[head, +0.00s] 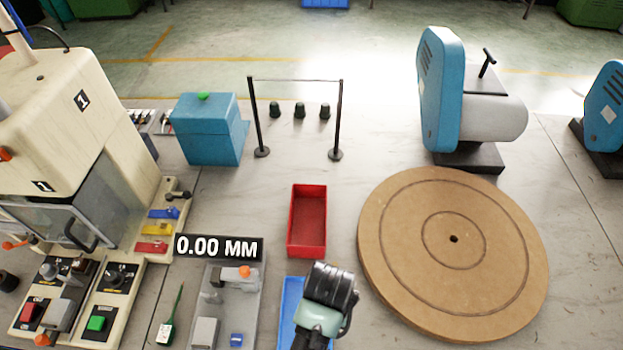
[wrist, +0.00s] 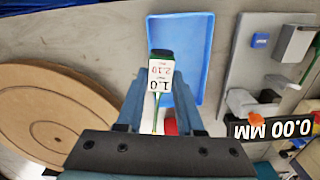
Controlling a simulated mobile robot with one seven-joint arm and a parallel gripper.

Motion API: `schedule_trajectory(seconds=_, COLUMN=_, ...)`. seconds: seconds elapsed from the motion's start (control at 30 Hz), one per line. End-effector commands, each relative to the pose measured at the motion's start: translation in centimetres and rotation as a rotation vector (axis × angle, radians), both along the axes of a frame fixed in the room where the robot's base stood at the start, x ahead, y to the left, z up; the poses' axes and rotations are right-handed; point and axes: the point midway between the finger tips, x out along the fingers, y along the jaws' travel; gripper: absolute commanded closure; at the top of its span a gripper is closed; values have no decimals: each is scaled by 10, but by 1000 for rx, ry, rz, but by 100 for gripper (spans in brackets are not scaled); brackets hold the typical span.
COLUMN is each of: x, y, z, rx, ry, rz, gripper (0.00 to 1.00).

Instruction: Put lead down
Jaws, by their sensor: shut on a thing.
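My gripper (wrist: 160,104) is shut on a lead. The held lead (wrist: 160,76) shows in the wrist view as a dark green block with a white tag reading 1.0 and 2.10, and a thin green strand running back between the fingers. It appears over the left part of the blue tray (wrist: 198,45); I cannot tell whether it touches the tray. In the head view my gripper (head: 326,292) covers the right part of the blue tray (head: 289,305) and hides the held lead. Another green lead (head: 168,325) with a tag lies left of the gauge.
The gauge (head: 250,300) with its 0.00 MM display (head: 219,247) stands left of the blue tray. An empty red tray (head: 307,215) lies beyond it. A round brown board (head: 400,240) is on the right. The cream press (head: 60,130) stands at the left.

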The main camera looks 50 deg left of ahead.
Motion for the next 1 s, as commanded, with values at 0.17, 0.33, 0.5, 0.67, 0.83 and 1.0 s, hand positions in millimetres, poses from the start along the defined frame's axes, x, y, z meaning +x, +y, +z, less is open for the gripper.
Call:
schedule_trajectory(seconds=0.17, x=-28, y=21, z=-18, rx=2, ry=2, rz=139, gripper=100)
schedule_trajectory(seconds=0.33, x=-31, y=23, z=-47, rx=1, ry=5, rz=154, gripper=100)
schedule_trajectory(seconds=0.5, x=-30, y=23, z=-70, rx=3, ry=3, rz=152, gripper=100)
schedule_trajectory(seconds=0.67, x=-30, y=23, z=-86, rx=2, ry=4, rz=151, gripper=100)
schedule_trajectory(seconds=0.83, x=-30, y=23, z=-109, rx=3, ry=2, rz=150, gripper=100)
schedule_trajectory(seconds=1.0, x=-30, y=23, z=-115, rx=5, ry=-1, rz=149, gripper=100)
